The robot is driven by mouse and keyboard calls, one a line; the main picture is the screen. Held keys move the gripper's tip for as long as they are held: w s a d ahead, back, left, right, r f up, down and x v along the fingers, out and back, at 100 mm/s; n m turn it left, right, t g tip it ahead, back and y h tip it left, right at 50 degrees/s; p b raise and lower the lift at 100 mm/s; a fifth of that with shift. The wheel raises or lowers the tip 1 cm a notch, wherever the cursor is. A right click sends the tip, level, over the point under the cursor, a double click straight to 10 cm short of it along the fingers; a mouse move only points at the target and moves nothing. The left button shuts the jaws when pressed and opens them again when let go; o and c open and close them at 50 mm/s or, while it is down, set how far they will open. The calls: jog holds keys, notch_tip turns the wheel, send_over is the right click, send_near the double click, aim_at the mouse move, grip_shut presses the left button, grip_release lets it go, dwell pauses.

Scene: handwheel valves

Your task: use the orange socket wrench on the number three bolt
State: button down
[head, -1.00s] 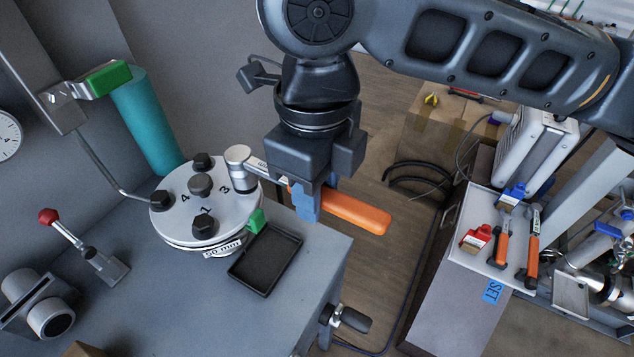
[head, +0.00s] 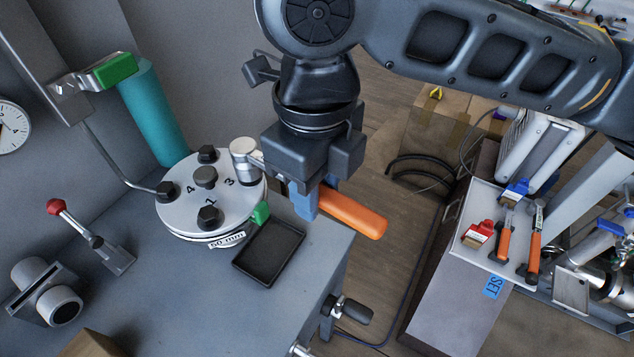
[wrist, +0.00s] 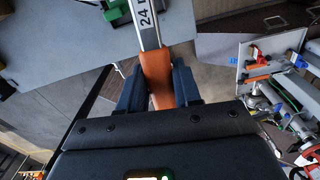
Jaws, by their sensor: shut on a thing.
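The orange socket wrench (head: 350,214) is in my gripper (head: 305,202). My gripper is shut on its orange handle, which also shows between the blue fingers in the wrist view (wrist: 155,75). The wrench's silver socket head (head: 244,158) stands over the outer edge of the round grey flange (head: 190,215), beside the printed 3, where it hides the number three bolt. Whether it is fully seated I cannot tell. Other black bolts show on the flange near the 1 (head: 209,217), near the 4 (head: 166,191) and at the back (head: 207,154).
A black tray (head: 268,252) lies right of the flange on the grey bench (head: 170,300). A red-knobbed lever (head: 88,237) and a teal cylinder (head: 152,112) stand on the left. A side table at right holds several orange-handled tools (head: 534,250).

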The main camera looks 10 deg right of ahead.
jog(key=shift+r, duration=0.4)
jog(key=shift+r+p, duration=0.3)
jog(key=shift+p, duration=0.05)
jog(key=shift+r, duration=0.15)
dwell(0.4)
jog(key=shift+r+p, duration=1.9)
jog(key=shift+r, duration=0.5)
